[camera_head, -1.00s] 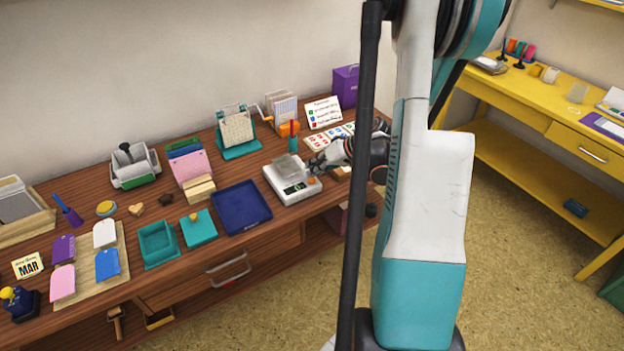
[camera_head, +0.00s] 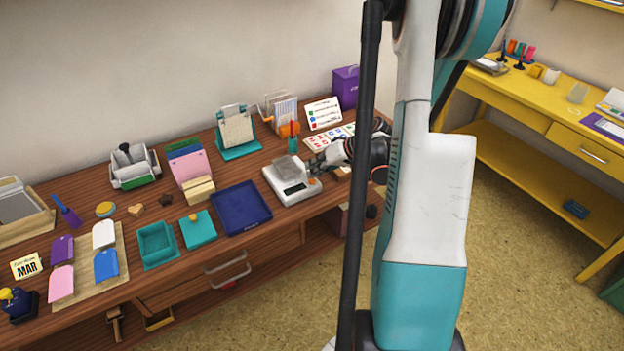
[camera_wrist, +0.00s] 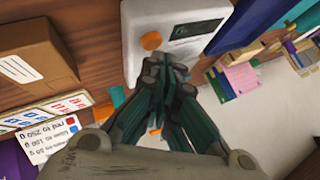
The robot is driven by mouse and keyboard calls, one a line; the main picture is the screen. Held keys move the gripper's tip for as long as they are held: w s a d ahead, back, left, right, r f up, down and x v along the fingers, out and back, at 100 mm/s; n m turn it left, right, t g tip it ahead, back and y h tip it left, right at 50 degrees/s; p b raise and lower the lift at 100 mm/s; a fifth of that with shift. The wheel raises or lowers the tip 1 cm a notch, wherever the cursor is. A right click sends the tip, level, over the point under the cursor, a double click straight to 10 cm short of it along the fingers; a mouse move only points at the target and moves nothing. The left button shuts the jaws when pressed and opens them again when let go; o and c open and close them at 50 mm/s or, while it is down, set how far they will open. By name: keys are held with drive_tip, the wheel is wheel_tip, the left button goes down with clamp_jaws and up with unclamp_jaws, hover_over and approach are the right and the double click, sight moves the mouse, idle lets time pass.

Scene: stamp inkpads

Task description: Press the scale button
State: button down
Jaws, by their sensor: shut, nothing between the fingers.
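In the head view my gripper (camera_head: 318,164) is at the right side of the scale.
A blue tray (camera_head: 241,208) lies left of the scale. A cardboard box (camera_wrist: 32,55) and printed cards (camera_wrist: 48,112) lie close by in the wrist view. An orange-topped teal object (camera_head: 291,133) stands behind the scale. My arm hides the desk's right end.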

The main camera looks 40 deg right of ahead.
wheel_tip(320, 180, up, 6)
drive_tip(key=p, duration=0.3)
drive_tip(key=shift+p, duration=0.3)
idle(0.7)
